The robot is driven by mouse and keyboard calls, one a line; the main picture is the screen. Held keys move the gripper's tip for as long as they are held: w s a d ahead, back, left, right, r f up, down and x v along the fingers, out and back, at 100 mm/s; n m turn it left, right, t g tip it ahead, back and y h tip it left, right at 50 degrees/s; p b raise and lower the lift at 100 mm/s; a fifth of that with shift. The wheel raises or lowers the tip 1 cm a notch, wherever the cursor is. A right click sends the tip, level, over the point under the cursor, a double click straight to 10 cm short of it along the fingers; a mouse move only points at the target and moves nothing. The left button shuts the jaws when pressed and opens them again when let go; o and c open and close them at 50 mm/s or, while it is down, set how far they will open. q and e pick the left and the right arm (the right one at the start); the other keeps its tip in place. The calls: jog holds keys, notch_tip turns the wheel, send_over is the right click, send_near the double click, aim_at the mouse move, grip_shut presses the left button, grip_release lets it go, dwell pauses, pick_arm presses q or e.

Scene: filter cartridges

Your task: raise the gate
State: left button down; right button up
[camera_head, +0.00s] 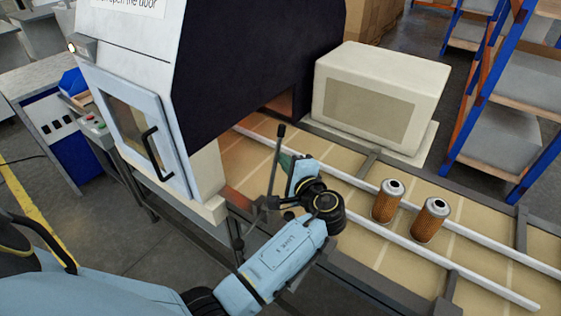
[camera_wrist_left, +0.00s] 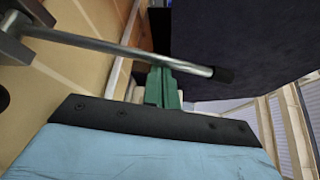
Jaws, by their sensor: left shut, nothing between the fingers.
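A metal lever (camera_head: 273,165) with a black grip stands at the edge of the conveyor, close to the machine's opening. In the left wrist view its rod (camera_wrist_left: 120,52) runs from a grey block at the upper left to the black grip at centre right. My left gripper (camera_head: 286,160) is right beside the lever. Its green fingers (camera_wrist_left: 162,88) are shut with nothing between them, and the rod crosses just past their tips. I cannot tell whether they touch. The gate itself cannot be made out clearly. My right gripper is not in view.
Two orange filter cartridges (camera_head: 387,202) (camera_head: 430,221) stand between the white rails on the conveyor (camera_head: 480,255). The machine (camera_head: 195,75) with a handled door (camera_head: 143,130) stands at left. A cream box (camera_head: 385,95) sits behind the conveyor, and blue-orange shelving (camera_head: 465,120) is at right.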

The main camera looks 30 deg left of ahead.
pick_arm(q)
jog(key=shift+s+a+r+n, duration=0.1)
jog(key=shift+s+a+n, duration=0.05)
jog(key=shift+s+n, duration=0.2)
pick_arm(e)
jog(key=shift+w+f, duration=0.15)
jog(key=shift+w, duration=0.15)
pick_arm(q)
jog(key=shift+s, duration=0.1)
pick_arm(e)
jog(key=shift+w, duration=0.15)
pick_arm(q)
jog(key=p+v, duration=0.1)
jog(key=v, duration=0.9)
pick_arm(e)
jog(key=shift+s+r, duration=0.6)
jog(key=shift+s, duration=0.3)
